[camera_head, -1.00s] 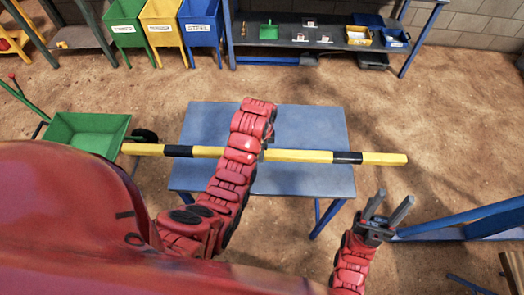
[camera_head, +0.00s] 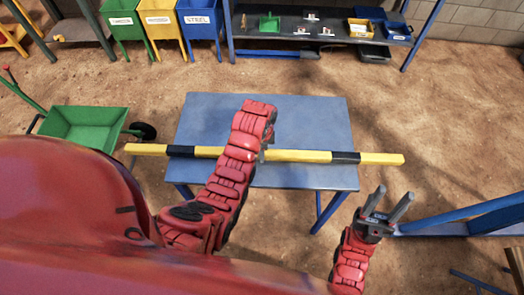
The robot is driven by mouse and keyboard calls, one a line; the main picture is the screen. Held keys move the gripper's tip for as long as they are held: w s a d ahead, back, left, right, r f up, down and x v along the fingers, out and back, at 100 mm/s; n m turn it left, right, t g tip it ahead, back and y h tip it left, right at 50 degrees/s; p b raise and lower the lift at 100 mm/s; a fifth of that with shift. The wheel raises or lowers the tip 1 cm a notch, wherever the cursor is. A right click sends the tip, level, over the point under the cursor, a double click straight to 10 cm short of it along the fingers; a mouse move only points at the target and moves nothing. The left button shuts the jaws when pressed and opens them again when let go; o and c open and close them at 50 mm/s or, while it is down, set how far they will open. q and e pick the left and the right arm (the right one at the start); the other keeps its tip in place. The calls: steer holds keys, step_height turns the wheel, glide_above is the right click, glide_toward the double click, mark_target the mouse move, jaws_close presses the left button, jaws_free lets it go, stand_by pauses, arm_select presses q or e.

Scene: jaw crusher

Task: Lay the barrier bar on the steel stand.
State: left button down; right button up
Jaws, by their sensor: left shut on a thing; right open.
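The barrier bar (camera_head: 299,156) is a long yellow bar with black bands. It lies crosswise in the picture over the blue-grey top of the steel stand (camera_head: 310,115), and both its ends stick out past the stand's sides. My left gripper (camera_head: 264,153) is shut on the bar near its middle; the fingers are mostly hidden by my red arm. I cannot tell whether the bar touches the stand's top or hangs above it. My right gripper (camera_head: 388,205) is open and empty, to the right of the stand's near right corner.
A green wheelbarrow (camera_head: 85,127) stands left of the stand, near the bar's left end. A blue metal frame (camera_head: 470,212) is at the right, beside my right gripper. Labelled bins (camera_head: 160,28) and a shelf (camera_head: 290,33) line the back. Dirt floor between is clear.

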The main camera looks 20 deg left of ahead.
arm_select(q)
steer(key=shift+f, duration=0.15)
stand_by(0.5)
steer(key=shift+s+f+b, duration=0.1)
steer(key=shift+b, duration=0.25)
steer(key=shift+c, duration=1.6)
jaws_free()
steer(key=shift+r+p, duration=0.6)
steer(key=shift+r, duration=1)
steer(key=shift+r+p, duration=1.1)
steer(key=shift+r, duration=0.3)
step_height(320, 180, up, 5)
steer(key=p, duration=0.5)
